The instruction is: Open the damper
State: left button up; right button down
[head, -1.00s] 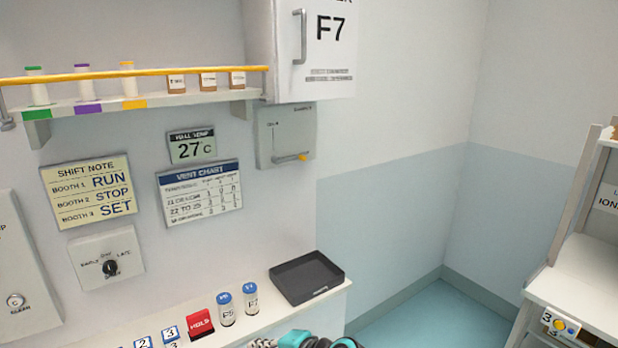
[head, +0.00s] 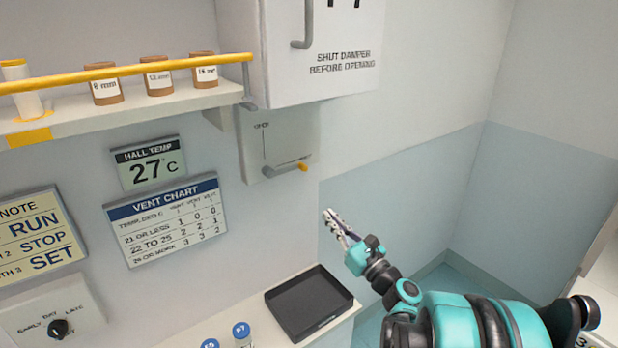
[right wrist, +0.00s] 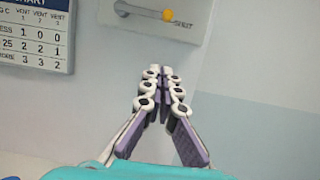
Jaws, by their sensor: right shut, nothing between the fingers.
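The damper plate (head: 278,142) is a grey panel on the wall under the white cabinet. Its lever handle with a yellow-orange knob (head: 302,166) lies low, at the bottom of the upright slot, pointing right. In the right wrist view the knob (right wrist: 168,15) sits beside the word SHUT. My right gripper (head: 330,217) is shut and empty, below and to the right of the knob, apart from it. In the right wrist view its fingertips (right wrist: 161,72) point up toward the plate. My left gripper is in neither current view.
The white cabinet (head: 320,75) hangs above and reads SHUT DAMPER BEFORE OPENING. A yellow-railed shelf (head: 150,108) with jars is left of it. The vent chart (head: 165,218) and a 27 C display (head: 148,163) hang left. A black tray (head: 308,303) lies below. Wall right of the plate is clear.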

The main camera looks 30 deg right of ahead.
aim_at(288, 171)
jog(key=w+r+b, duration=0.1)
jog(key=w+r, duration=0.5)
jog(key=w, duration=0.4)
jog(key=shift+a+r, duration=0.15)
jog(key=shift+a, duration=0.25)
